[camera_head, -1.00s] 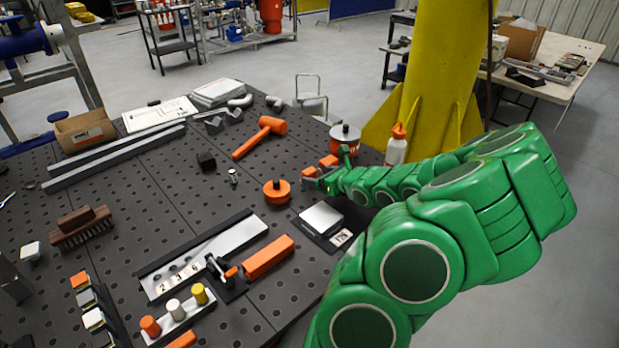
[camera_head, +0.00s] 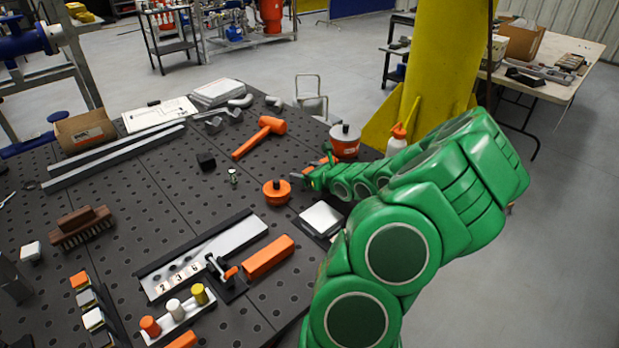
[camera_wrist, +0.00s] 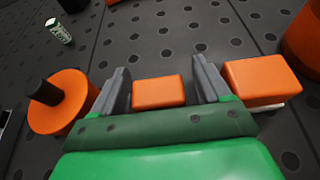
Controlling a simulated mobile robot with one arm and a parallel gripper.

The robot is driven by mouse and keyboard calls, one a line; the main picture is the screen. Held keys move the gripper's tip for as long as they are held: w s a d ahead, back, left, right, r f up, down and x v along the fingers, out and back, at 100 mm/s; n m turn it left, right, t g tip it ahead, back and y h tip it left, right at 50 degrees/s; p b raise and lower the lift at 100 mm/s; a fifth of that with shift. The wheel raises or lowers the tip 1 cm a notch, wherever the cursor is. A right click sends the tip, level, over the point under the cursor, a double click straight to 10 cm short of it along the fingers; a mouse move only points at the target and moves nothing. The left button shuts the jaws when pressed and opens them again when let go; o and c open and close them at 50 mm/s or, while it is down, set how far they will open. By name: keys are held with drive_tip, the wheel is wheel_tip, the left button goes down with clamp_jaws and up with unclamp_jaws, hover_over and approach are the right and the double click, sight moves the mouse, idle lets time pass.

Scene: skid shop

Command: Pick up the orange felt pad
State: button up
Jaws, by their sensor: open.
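A small orange block (camera_wrist: 158,91), which looks like the felt pad, lies on the dark perforated table between my fingers in the wrist view. My gripper (camera_wrist: 159,88) is open, with one grey finger on each side of it; no contact is visible. A second orange block (camera_wrist: 262,80) sits just outside the right finger, on a thin pale piece. In the head view my gripper (camera_head: 300,176) is low over the table by the orange blocks, which my arm partly hides.
An orange round piece with a black knob (camera_wrist: 62,100) is close outside the left finger. A small green-and-white cylinder (camera_wrist: 59,31) stands farther off. An orange mallet (camera_head: 260,138) lies farther left.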

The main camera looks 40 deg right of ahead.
drive_tip(key=c, duration=1)
drive_tip(key=shift+c, duration=0.3)
drive_tip(key=shift+r, duration=0.1)
